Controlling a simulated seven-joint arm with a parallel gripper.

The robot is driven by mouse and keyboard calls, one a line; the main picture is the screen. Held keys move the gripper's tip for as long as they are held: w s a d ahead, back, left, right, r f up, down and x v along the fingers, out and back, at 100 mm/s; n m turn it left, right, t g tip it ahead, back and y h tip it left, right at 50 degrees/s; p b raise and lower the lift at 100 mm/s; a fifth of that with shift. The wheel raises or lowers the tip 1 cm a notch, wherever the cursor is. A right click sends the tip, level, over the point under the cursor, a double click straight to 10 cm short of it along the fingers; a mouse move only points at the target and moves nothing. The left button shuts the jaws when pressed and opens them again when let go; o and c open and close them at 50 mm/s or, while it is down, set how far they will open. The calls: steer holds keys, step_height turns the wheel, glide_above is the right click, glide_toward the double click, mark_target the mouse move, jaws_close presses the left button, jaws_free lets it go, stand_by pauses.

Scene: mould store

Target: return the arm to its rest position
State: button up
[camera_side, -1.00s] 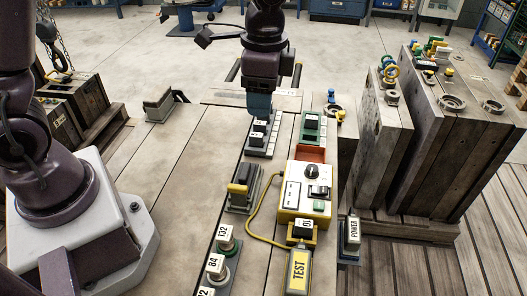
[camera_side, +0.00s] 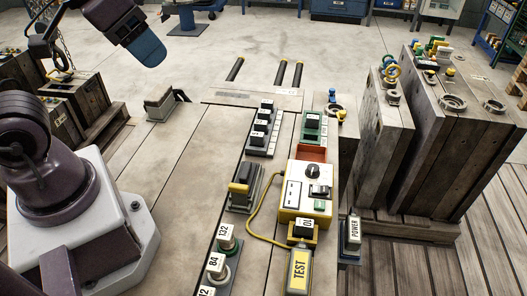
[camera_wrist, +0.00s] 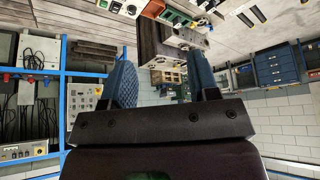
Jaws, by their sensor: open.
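My gripper (camera_side: 147,45) is at the upper left in the side view, raised well above the floor and the bench and clear of everything on it. In the wrist view its two blue fingers (camera_wrist: 160,85) stand wide apart with nothing between them. The bench (camera_side: 165,185) lies below and to the right of my gripper. A rack of black blocks with white labels (camera_side: 262,135) stands on the bench, apart from my gripper.
On the bench stand a yellow and white test box (camera_side: 305,190), a yellow-black block in a holder (camera_side: 240,188) and numbered cylinders (camera_side: 217,265). Large wooden moulds (camera_side: 440,140) stand at right. Wooden crates (camera_side: 70,105) stand at left, below my gripper. A grey bracket (camera_side: 158,103) is nearby.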

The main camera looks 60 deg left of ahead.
steer(key=shift+d, duration=0.1)
steer(key=c, duration=0.5)
steer(key=shift+w+d+f+m+g, duration=0.15)
steer(key=shift+w+d+f+g, duration=0.1)
steer(key=shift+f, duration=0.2)
steer(key=shift+w+d+f+m+g, duration=0.15)
steer(key=shift+f+g, duration=0.1)
steer(key=shift+f, duration=0.15)
jaws_close()
steer(key=w+d+f+n+g, duration=0.4)
steer(key=w+d+f+g, duration=0.1)
steer(key=w+d+f, duration=1.4)
steer(key=shift+w+a+f, duration=0.15)
steer(key=shift+w+f, duration=0.05)
steer(key=shift+f, duration=0.85)
steer(key=shift+w+a+f, duration=0.15)
steer(key=shift+f, duration=0.9)
steer(key=shift+w+a+f, duration=0.15)
steer(key=shift+w+f, duration=0.05)
steer(key=shift+f, duration=0.85)
